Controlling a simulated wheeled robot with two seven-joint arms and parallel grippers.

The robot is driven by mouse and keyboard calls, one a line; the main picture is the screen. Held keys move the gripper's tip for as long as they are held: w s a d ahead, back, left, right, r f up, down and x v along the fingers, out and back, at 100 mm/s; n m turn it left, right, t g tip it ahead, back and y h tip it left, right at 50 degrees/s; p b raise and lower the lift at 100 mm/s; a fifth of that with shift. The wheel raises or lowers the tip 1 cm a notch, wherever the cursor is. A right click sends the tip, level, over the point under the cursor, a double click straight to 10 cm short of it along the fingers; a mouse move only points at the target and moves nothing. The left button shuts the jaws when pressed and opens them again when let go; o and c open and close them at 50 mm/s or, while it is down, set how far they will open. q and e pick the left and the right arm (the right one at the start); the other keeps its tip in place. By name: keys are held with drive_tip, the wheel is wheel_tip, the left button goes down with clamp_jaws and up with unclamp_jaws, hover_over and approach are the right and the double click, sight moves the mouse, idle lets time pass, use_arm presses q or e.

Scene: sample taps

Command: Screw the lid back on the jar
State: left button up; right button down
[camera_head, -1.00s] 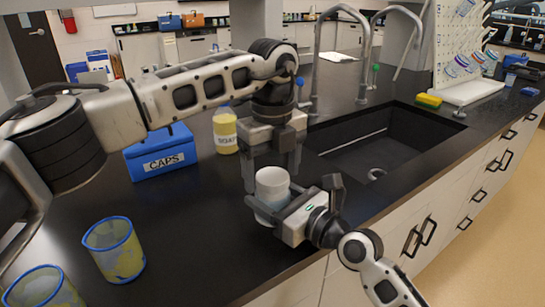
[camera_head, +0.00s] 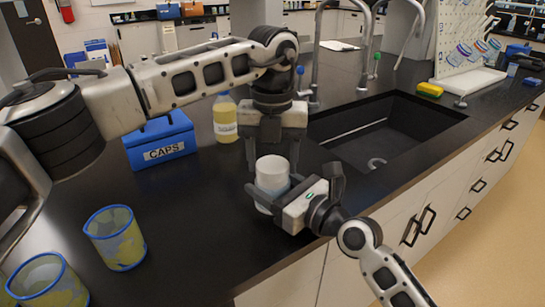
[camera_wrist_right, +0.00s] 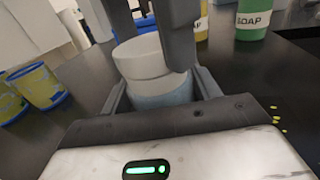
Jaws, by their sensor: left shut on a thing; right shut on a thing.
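The jar (camera_wrist_right: 163,93) is pale blue and see-through, and stands upright near the counter's front edge. The white lid (camera_head: 272,163) sits on top of it; the wrist view shows it as a wide white band (camera_wrist_right: 143,60). I cannot tell how tightly it is seated. My left gripper (camera_head: 274,156) points down from above, its fingers shut on the lid's sides. My right gripper (camera_head: 274,190) comes from the front right, shut around the jar's body below the lid. Part of the jar is hidden by the right gripper's fingers.
A blue CAPS box (camera_head: 160,143) and a yellow soap bottle (camera_head: 225,120) stand behind. Two blue-rimmed yellow cups (camera_head: 116,240) (camera_head: 48,283) stand at the left. A sink (camera_head: 385,130) lies right of the grippers. The counter between cups and jar is clear.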

use_arm(q)
drive_tip(key=m, duration=1.2)
drive_tip(key=shift+m, duration=0.3)
drive_tip(key=m, duration=0.4)
drive_tip(key=o, duration=1.1)
drive_tip(key=shift+r, duration=0.1)
drive_tip(key=shift+r, duration=2.15)
drive_tip(key=shift+c, duration=0.3)
